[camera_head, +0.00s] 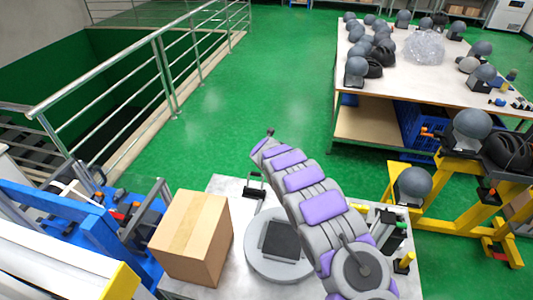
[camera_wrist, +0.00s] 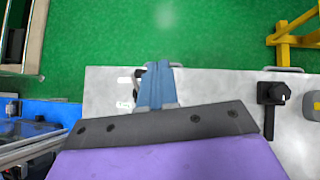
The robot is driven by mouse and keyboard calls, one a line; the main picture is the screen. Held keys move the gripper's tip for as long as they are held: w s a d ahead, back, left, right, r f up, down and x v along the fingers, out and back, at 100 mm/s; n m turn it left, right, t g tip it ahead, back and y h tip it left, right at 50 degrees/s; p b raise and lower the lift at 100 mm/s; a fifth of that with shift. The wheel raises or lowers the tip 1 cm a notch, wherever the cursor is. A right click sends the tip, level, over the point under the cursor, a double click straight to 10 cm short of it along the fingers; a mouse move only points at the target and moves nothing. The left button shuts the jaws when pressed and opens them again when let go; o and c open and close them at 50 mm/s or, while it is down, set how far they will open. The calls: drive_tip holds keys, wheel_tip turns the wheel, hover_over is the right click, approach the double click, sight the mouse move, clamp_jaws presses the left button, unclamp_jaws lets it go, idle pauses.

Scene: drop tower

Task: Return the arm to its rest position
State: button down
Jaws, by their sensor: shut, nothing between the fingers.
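My arm (camera_head: 322,207), grey with purple pads, crosses the head view above the metal table (camera_head: 220,186), from lower right up to the middle. My gripper (camera_wrist: 158,66) shows in the wrist view as two blue fingers close together, with nothing between them. Its tips point toward the table's edge and the green floor beyond. I cannot make out the fingers in the head view.
A cardboard box (camera_head: 192,238) stands left of a round grey plate (camera_head: 262,262) on the table. A blue machine (camera_head: 95,232) is at left, a yellow frame (camera_head: 450,215) at right. A bench (camera_head: 400,88) holds several helmets and grey headforms. A railing (camera_head: 160,75) borders a stairwell.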

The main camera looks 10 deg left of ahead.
drive_tip(key=shift+a+f, duration=0.1)
drive_tip(key=shift+a, duration=0.1)
drive_tip(key=s+d+r+m+g+h+b, duration=0.1)
drive_tip(key=s+d+r+m+h, duration=0.15)
drive_tip(key=d+r+m, duration=0.45)
drive_tip(key=s+d+r+m+g+h, duration=0.1)
drive_tip(key=s+d+r+m, duration=0.25)
drive_tip(key=d, duration=0.75)
drive_tip(key=s+d+r+m+g+h+b, duration=0.2)
drive_tip(key=s+d+r+m, duration=0.55)
drive_tip(key=s+d, duration=0.4)
drive_tip(key=s+d+r+m+g, duration=0.15)
drive_tip(key=s+m, duration=0.35)
drive_tip(key=s, duration=0.5)
drive_tip(key=s+d+r+m+g, duration=0.1)
drive_tip(key=s+d+m+g, duration=0.3)
drive_tip(key=s, duration=0.7)
drive_tip(key=s+a+f+m+y+b, duration=0.1)
drive_tip(key=s+m, duration=0.4)
drive_tip(key=s, duration=0.7)
drive_tip(key=s+a+f+m+y+b, duration=0.1)
drive_tip(key=s+a+m+y, duration=0.2)
drive_tip(key=s, duration=0.9)
drive_tip(key=m+g, duration=0.1)
drive_tip(key=m, duration=0.1)
drive_tip(key=shift+a+f+m, duration=0.2)
drive_tip(key=shift+a+m, duration=0.05)
drive_tip(key=shift+m, duration=0.15)
